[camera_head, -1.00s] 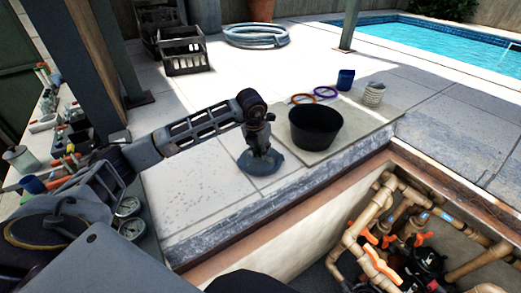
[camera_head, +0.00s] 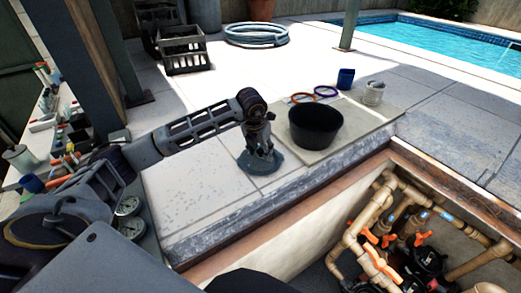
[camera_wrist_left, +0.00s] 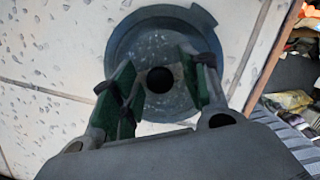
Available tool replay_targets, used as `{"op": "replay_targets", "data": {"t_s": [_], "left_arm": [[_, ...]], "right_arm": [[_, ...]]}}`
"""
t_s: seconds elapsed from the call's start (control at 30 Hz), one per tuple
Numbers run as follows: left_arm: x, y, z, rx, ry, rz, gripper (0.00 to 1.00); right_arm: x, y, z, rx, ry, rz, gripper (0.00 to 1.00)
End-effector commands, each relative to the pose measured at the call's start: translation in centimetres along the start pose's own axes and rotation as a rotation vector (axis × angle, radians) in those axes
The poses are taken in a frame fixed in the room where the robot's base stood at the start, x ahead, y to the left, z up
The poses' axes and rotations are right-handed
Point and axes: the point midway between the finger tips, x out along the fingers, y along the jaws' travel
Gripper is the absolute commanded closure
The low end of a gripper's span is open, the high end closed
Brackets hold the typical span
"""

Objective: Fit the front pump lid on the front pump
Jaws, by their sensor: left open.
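A round grey-blue lid (camera_head: 276,168) lies flat on the pale paving near the pit edge; I take it as the front pump lid. In the left wrist view the lid (camera_wrist_left: 125,45) has a raised rim, a side tab and a dark round centre. My left gripper (camera_head: 262,156) points down over it. Its two green-padded fingers (camera_wrist_left: 160,92) are open, one on each side of the dark centre; I cannot tell if they touch it. Black pump bodies (camera_head: 431,262) sit among pipes in the pit; I cannot tell which is the front pump. My right gripper is not in view.
A black bucket (camera_head: 315,125) stands on a mat (camera_head: 352,137) right of the lid. Purple (camera_head: 326,92) and orange (camera_head: 303,97) rings, a blue cup (camera_head: 346,78) and a clear jar (camera_head: 373,92) stand behind. Tan pipes (camera_head: 372,212) with orange valve handles crowd the pit.

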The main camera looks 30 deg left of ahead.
Motion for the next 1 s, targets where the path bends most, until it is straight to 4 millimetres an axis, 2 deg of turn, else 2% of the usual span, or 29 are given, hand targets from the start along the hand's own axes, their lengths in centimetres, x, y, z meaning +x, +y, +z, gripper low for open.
{"op": "replay_targets", "data": {"t_s": [0.07, 0.27, 0.8, 1.0], "left_arm": [[-0.3, 0.0, 0.1, 0.0, 0.0, 0.0, 0.55], [-2.4, 0.0, 0.1, 0.0, -0.003, 0.001, 0.55], [-10.1, 0.0, 0.1, 0.0, -0.002, 0.001, 0.55], [-11.7, 0.0, 0.1, 0.0, -0.001, 0.0, 0.55]], "right_arm": [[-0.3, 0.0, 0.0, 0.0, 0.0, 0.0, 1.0], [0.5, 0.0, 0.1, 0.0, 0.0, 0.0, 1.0], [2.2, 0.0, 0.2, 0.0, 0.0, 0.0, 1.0], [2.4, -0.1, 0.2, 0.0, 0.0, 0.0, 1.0]]}}
